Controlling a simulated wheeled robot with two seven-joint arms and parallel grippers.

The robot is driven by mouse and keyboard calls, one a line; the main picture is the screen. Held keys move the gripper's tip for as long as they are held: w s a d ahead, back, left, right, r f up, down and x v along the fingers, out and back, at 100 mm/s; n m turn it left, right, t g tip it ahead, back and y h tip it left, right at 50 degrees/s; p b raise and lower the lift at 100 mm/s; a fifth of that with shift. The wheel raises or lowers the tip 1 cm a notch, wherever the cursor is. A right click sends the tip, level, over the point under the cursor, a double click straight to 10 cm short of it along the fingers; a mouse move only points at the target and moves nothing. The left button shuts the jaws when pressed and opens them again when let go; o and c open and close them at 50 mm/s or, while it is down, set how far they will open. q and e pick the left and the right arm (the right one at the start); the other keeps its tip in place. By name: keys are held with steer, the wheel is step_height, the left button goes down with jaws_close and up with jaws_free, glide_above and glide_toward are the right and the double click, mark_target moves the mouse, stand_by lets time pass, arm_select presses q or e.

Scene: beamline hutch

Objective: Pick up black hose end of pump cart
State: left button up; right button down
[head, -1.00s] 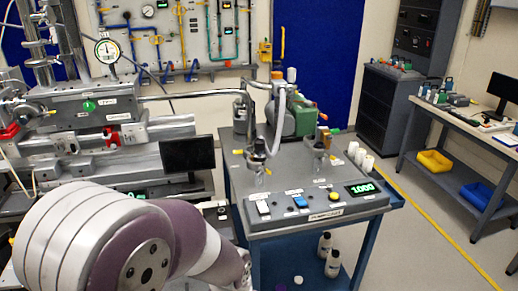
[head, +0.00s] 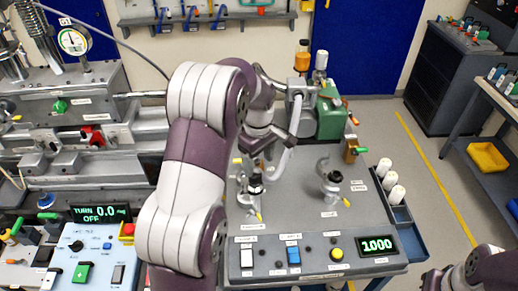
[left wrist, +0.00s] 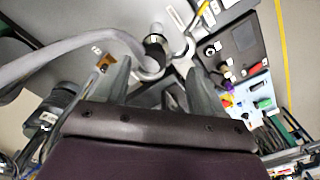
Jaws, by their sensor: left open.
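The pump cart (head: 300,215) stands in the middle of the head view with a grey top. Its grey-white hose (head: 291,150) drops from the pump side toward a black hose end (head: 255,184) on the cart top. My left gripper (head: 265,152) is above the cart, close over the hose and partly hidden by my arm. In the left wrist view my left gripper (left wrist: 158,66) is open. The hose (left wrist: 88,38) curves in between the fingers, near a dark round fitting (left wrist: 155,42). I cannot tell whether the fingers touch it. Only part of my right arm shows, at the lower right.
A second valve fitting (head: 331,180) stands to the right on the cart top. A green pump (head: 331,116) is behind. Switches and a display (head: 377,245) line the front edge. White bottles (head: 390,181) stand at the right side. A control box (head: 90,258) is at left.

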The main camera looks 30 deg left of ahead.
mark_target(254, 178)
arm_select(q)
steer(key=shift+w+a+r+n, duration=0.25)
steer(key=shift+a+r+n, duration=0.2)
steer(key=shift+a+r, duration=0.05)
steer(key=shift+w+a+r+n, duration=0.25)
steer(key=shift+a+r+n, duration=0.2)
steer(key=shift+r, duration=0.05)
steer(key=shift+n, duration=0.4)
steer(key=f+b, duration=0.3)
steer(key=s+f+b, duration=0.1)
steer(key=f, duration=0.1)
steer(key=shift+a+f+b, duration=0.1)
steer(key=shift+f+b, duration=0.15)
steer(key=shift+b, duration=0.1)
steer(key=f+p, duration=0.1)
steer(key=w+f+p, duration=0.1)
steer(key=p, duration=0.1)
steer(key=shift+w+f, duration=0.15)
steer(key=shift+f, duration=0.1)
steer(key=f, duration=0.2)
steer(key=f+p, duration=0.1)
steer(key=f, duration=0.1)
steer(key=shift+s, duration=0.2)
steer(key=shift+w+f, duration=0.15)
steer(key=shift+f, duration=0.05)
steer(key=shift+r, duration=0.1)
steer(key=c, duration=1)
arm_select(e)
steer(key=shift+s+r, duration=0.65)
steer(key=shift+r, duration=0.1)
